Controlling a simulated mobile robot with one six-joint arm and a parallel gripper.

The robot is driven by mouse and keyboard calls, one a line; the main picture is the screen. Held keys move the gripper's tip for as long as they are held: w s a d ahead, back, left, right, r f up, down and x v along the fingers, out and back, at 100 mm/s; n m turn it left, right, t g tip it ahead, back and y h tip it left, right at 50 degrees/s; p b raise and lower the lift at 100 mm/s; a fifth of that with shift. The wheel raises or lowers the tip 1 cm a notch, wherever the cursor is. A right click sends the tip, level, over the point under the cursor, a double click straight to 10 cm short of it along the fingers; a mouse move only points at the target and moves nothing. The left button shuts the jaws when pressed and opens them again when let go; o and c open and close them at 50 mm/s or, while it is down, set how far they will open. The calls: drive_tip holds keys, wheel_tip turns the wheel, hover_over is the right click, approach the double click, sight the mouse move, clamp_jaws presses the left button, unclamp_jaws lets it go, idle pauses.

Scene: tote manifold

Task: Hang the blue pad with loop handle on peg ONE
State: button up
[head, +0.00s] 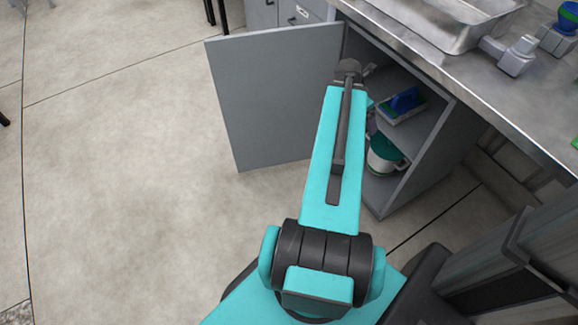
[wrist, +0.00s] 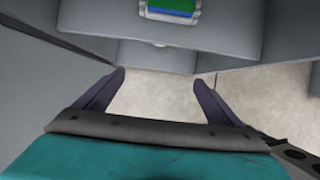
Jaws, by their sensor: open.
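The blue pad with loop handle (head: 405,101) rests on the upper shelf inside the open cabinet in the head view. It has a blue top over a paler base. A blue and green piece, probably the same pad (wrist: 170,7), shows cut off at the top edge of the wrist view. My gripper (wrist: 160,77) is open and empty, its two dark fingers apart over pale floor, short of that piece. In the head view my arm hides most of the gripper, at the cabinet opening. I see no peg ONE in either view.
A grey cabinet door (head: 270,95) stands open to the left of the opening. A teal and white pot (head: 384,153) sits on the lower shelf. A steel counter (head: 480,90) with a metal tray (head: 447,38) overhangs on the right. Open floor lies left.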

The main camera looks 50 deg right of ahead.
drive_tip(key=w+a+f+m+y, duration=0.1)
drive_tip(key=w+a+f+m, duration=0.1)
drive_tip(key=w+a+f, duration=0.45)
drive_tip(key=w+a+f+m+y, duration=0.1)
drive_tip(key=w+a+f+m, duration=0.2)
drive_tip(key=a+f, duration=0.65)
drive_tip(key=w+a+f+m+y, duration=0.15)
drive_tip(key=w+a+f, duration=0.25)
drive_tip(key=a, duration=0.8)
drive_tip(key=s+a+f+m+g, duration=0.1)
drive_tip(key=s+a+f+m, duration=0.1)
drive_tip(key=a, duration=0.6)
drive_tip(key=s+a+f+m+g, duration=0.1)
drive_tip(key=s+a+f+m, duration=0.2)
drive_tip(key=a, duration=0.6)
drive_tip(key=s+a+f+m+g+y, duration=0.1)
drive_tip(key=s+a+f+m, duration=0.2)
drive_tip(key=s+a+f, duration=0.3)
wheel_tip(320, 180, down, 2)
drive_tip(key=a, duration=0.2)
drive_tip(key=shift+s+a, duration=0.2)
drive_tip(key=shift+a, duration=0.2)
drive_tip(key=shift+r+m, duration=0.1)
drive_tip(key=shift+m, duration=0.15)
wheel_tip(320, 180, up, 16)
drive_tip(key=s+g+p, duration=0.1)
drive_tip(key=p, duration=1.5)
drive_tip(key=shift+s+r, duration=0.15)
drive_tip(key=shift+r, duration=0.05)
